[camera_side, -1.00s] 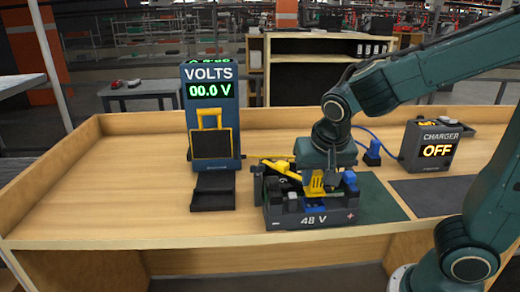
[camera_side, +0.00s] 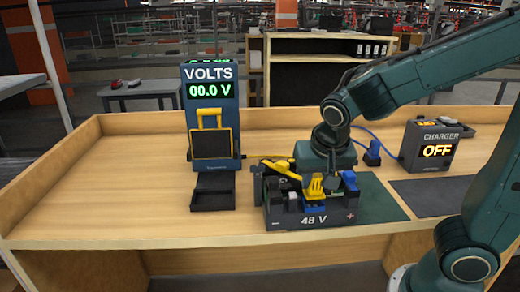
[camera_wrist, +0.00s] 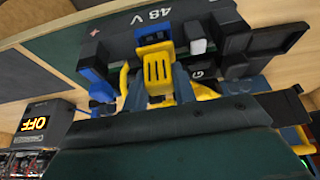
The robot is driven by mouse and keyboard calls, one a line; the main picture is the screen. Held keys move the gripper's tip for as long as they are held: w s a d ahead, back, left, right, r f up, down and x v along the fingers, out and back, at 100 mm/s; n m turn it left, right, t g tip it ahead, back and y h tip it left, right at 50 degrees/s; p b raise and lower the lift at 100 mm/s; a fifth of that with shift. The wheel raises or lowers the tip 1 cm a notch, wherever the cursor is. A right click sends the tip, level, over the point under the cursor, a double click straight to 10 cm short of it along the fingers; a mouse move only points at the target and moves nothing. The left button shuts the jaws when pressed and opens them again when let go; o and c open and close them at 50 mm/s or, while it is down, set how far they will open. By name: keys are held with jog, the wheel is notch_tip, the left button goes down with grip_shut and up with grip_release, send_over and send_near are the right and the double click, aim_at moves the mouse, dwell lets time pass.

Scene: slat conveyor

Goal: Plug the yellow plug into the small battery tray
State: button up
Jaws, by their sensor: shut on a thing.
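The battery tray (camera_side: 283,222), marked 48 V, sits on the dark green mat at mid bench; its edge also shows in the wrist view (camera_wrist: 112,28). My gripper (camera_side: 318,188) is shut on the yellow plug (camera_side: 315,186), low over the middle of the tray. In the wrist view the yellow plug (camera_wrist: 158,72) has dark slots and lines up with a blue piece (camera_wrist: 153,35) on the tray, touching or nearly so. I cannot tell whether it is seated. My gripper hides part of the tray's back.
A blue connector (camera_side: 349,181) stands at the tray's right side, close to my gripper. A yellow bar (camera_side: 283,170) lies across its left back. A VOLTS meter (camera_side: 209,125) reads 00.0 V. The charger (camera_side: 430,147) reads OFF. The bench's left is clear.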

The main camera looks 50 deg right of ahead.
jog(key=shift+f, duration=0.75)
jog(key=o, duration=1.1)
jog(key=shift+c, duration=0.2)
jog(key=shift+r, duration=0.2)
jog(key=v, duration=1.3)
jog(key=shift+r, duration=0.25)
